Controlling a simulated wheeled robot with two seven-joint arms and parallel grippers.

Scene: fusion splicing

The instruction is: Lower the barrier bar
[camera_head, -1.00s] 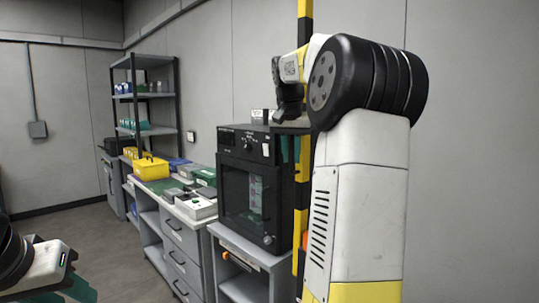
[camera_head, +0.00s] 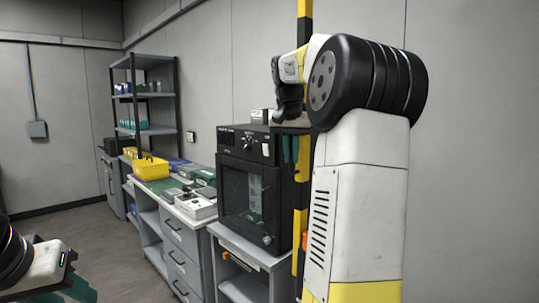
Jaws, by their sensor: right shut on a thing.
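The barrier bar (camera_head: 305,12) is striped yellow and black. It stands upright beside the black oven-like box and runs from the top of the picture down behind my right arm. My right gripper (camera_head: 295,155) points down in front of the bar, with teal fingers at about the height of the box's top. It is shut on the bar, though the wrist and arm hide part of the grip. My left gripper (camera_head: 80,290) shows only as a teal piece at the bottom left corner, and its fingertips are cut off.
The black box (camera_head: 230,180) stands on a grey cabinet (camera_head: 245,255) just left of the bar. A workbench (camera_head: 180,225) carries a yellow bin (camera_head: 151,168) and several small devices. A shelf rack (camera_head: 145,95) stands behind. The floor at left is clear.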

